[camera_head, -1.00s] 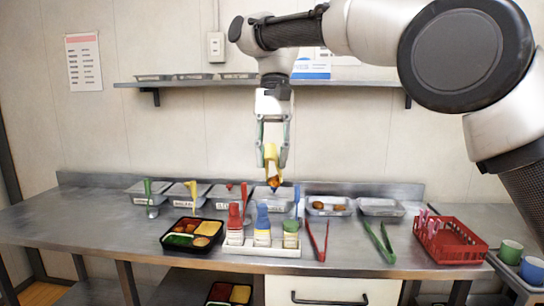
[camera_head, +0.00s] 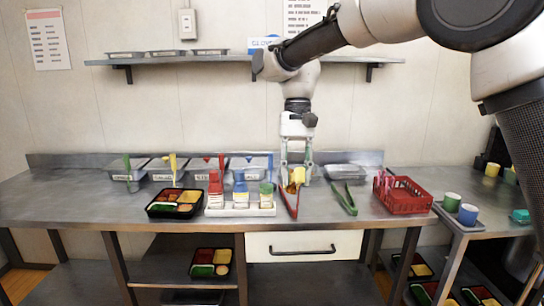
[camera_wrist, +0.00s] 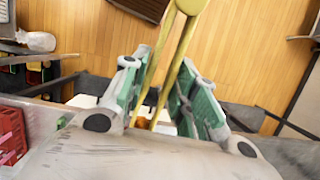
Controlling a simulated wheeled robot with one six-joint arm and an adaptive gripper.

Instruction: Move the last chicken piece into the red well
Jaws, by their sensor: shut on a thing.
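My gripper (camera_head: 296,177) is shut on yellow tongs (camera_head: 298,174), just in front of or over the clear container in the back row. The tongs also show in the wrist view (camera_wrist: 176,50), where they run between the green-padded fingers (camera_wrist: 158,100). A small brown patch shows by the tong tips; I cannot tell whether it is chicken gripped by the tongs or lying in the container. My arm hides most of that container. The black bento tray (camera_head: 150,211) stands at the left on the counter. Its red well (camera_head: 167,196) is at the back left, beside a yellow well.
Red tongs (camera_head: 289,203) and green tongs (camera_head: 345,200) lie in front of my gripper. A bottle rack (camera_head: 240,212) stands between tray and gripper. Lidded containers with upright handles line the back. A red basket (camera_head: 404,196) and cups (camera_head: 467,214) are at right.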

